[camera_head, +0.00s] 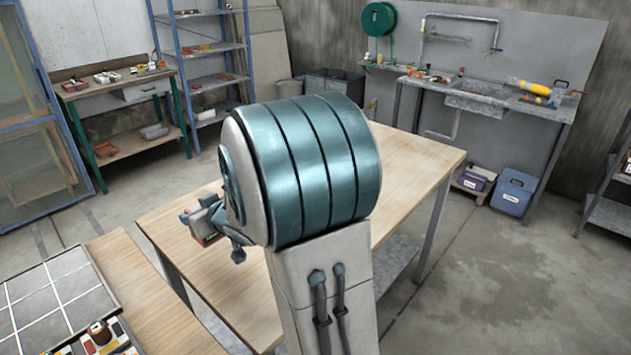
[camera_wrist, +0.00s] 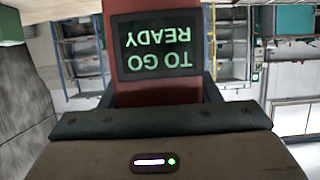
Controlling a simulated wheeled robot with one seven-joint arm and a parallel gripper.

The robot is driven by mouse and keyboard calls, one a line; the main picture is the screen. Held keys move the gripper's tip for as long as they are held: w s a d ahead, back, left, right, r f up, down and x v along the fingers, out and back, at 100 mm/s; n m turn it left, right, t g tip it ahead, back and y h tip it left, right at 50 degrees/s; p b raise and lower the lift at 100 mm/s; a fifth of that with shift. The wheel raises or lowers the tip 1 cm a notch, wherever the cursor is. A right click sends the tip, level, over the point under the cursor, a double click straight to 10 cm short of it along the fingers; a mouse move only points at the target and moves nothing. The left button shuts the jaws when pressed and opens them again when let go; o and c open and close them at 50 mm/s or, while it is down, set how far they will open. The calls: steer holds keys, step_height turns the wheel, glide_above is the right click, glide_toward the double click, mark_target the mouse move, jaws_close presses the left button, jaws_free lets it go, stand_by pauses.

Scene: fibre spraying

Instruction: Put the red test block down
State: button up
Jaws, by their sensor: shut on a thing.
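A red block (camera_wrist: 157,93) sits in front of the wrist camera, with a dark screen on it that reads "READY TO GO" upside down. My gripper (camera_head: 207,222) is shut on it. In the head view only a small bit of red (camera_head: 208,240) shows at the gripper, left of my large arm housing. The gripper appears over the left part of the wooden table (camera_head: 420,152). My arm hides part of that table. I cannot tell the height of the block above the tabletop.
A nearer wooden table (camera_head: 150,300) at lower left carries a grey gridded panel (camera_head: 45,300) and several small colourful items. A workbench (camera_head: 110,88) and a blue shelf rack (camera_head: 210,50) stand at the back left. A metal sink bench (camera_head: 480,100) stands at the back right.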

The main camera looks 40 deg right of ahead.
steer(key=shift+w+d+f+p, duration=0.4)
steer(key=shift+w+d+f, duration=0.15)
steer(key=shift+d+f, duration=1.3)
steer(key=shift+w+d+f+p, duration=0.35)
steer(key=shift+w+d+f, duration=0.15)
steer(key=shift+d+f, duration=1.3)
steer(key=shift+w+d+f+p, duration=0.4)
steer(key=shift+w+d+f, duration=0.15)
steer(key=shift+d+f, duration=1.3)
steer(key=shift+d+r, duration=0.1)
steer(key=o, duration=1.4)
steer(key=shift+c, duration=0.2)
